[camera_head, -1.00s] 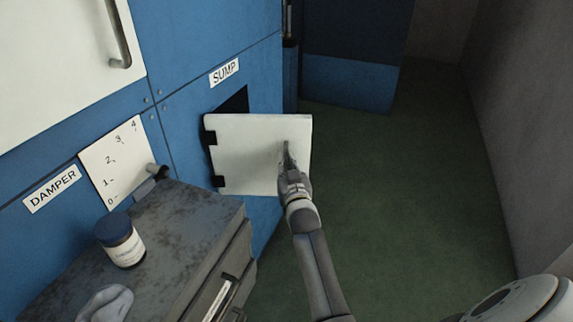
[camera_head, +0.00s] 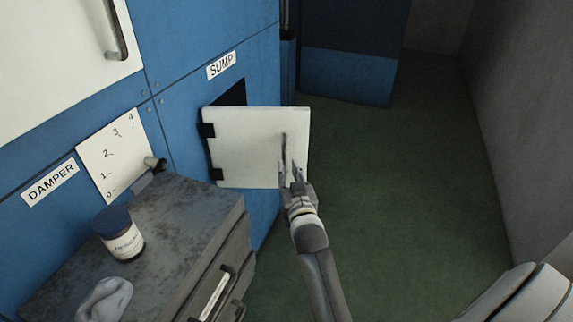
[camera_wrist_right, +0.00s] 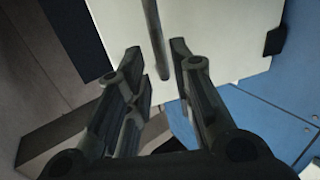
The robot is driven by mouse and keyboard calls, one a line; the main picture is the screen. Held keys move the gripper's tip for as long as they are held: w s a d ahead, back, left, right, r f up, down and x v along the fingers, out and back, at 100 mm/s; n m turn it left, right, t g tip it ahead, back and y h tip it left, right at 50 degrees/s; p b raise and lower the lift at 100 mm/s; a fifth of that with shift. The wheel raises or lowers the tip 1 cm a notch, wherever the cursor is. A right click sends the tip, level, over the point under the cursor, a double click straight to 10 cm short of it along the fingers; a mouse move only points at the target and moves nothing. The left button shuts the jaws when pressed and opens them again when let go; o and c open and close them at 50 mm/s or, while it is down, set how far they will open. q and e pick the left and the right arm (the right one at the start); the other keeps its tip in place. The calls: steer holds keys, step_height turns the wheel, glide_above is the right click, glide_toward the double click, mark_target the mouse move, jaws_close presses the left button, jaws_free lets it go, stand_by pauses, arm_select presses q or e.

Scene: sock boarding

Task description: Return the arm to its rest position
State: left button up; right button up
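My right gripper (camera_head: 291,172) is in front of the white sump door (camera_head: 240,150), near the dark bar handle (camera_head: 284,146) on its face. In the right wrist view the gripper's two fingers (camera_wrist_right: 155,65) are spread apart, with the handle (camera_wrist_right: 157,38) showing between and beyond them. Nothing is held. The door stands swung open on its left hinges, with the dark sump opening (camera_head: 234,97) behind it. My left gripper does not show.
A worn metal cabinet (camera_head: 185,215) with drawers stands at the lower left, bearing a blue-capped jar (camera_head: 119,233) and a grey cloth-like item (camera_head: 104,299). A damper scale plate (camera_head: 112,155) with a lever is on the blue wall. Green floor (camera_head: 400,190) is clear to the right.

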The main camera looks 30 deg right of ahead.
steer(key=shift+s+a, duration=0.1)
steer(key=shift+s, duration=0.1)
stand_by(0.4)
steer(key=s+a+f+n+g+y, duration=0.1)
steer(key=a+f+g+y, duration=0.15)
steer(key=f, duration=0.75)
steer(key=s+a+f+n+g+y, duration=0.15)
steer(key=a+f, duration=0.25)
steer(key=f, duration=0.6)
steer(key=s+a+f+n+g+y, duration=0.1)
steer(key=s+a+f+g, duration=0.1)
steer(key=s+f, duration=0.45)
steer(key=s+a+f+g, duration=0.1)
steer(key=s+a+f, duration=0.25)
steer(key=f, duration=0.55)
steer(key=s+f+n+g+y, duration=0.15)
steer(key=s+f+g, duration=0.25)
steer(key=s+f, duration=0.95)
steer(key=s+d+f+g, duration=0.1)
steer(key=s+f+g, duration=0.1)
steer(key=s, duration=1)
steer(key=s+d+f+n+g, duration=0.1)
steer(key=s+f+g, duration=0.2)
steer(key=s, duration=1)
steer(key=shift+d+f+h, duration=0.3)
steer(key=shift+f+h, duration=0.05)
steer(key=shift+f, duration=0.55)
